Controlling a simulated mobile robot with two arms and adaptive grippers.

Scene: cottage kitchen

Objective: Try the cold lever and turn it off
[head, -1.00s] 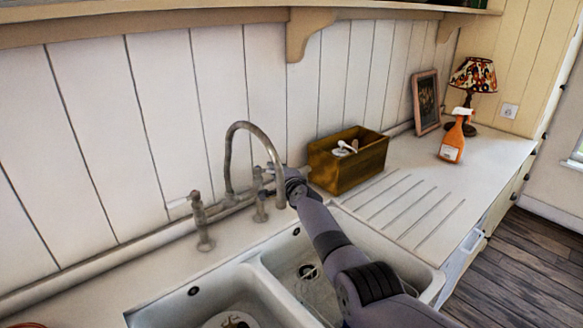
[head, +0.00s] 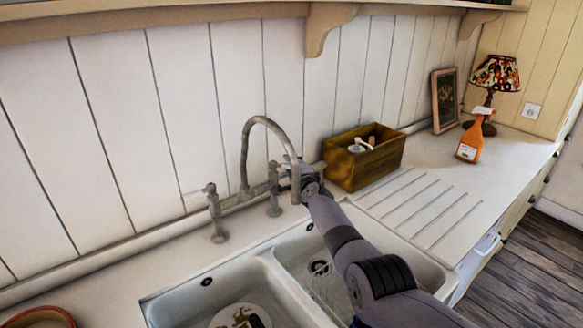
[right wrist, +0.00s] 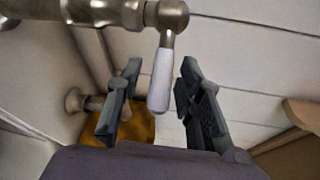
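The tap has a tall arched metal spout (head: 262,122) behind the double sink. Its left lever (head: 213,190) stands on a post, clear of me; its handle is faint against the wall. My right arm reaches to the tap's right side, and its wrist hides the right lever in the head view. In the right wrist view, a white-handled lever (right wrist: 162,80) hangs from a metal valve (right wrist: 168,18). My right gripper (right wrist: 160,68) is open, with a finger on each side of the handle and gaps visible. My left gripper is not in view.
A wooden box (head: 362,163) with utensils stands just right of the tap. The grooved drainer is clear.

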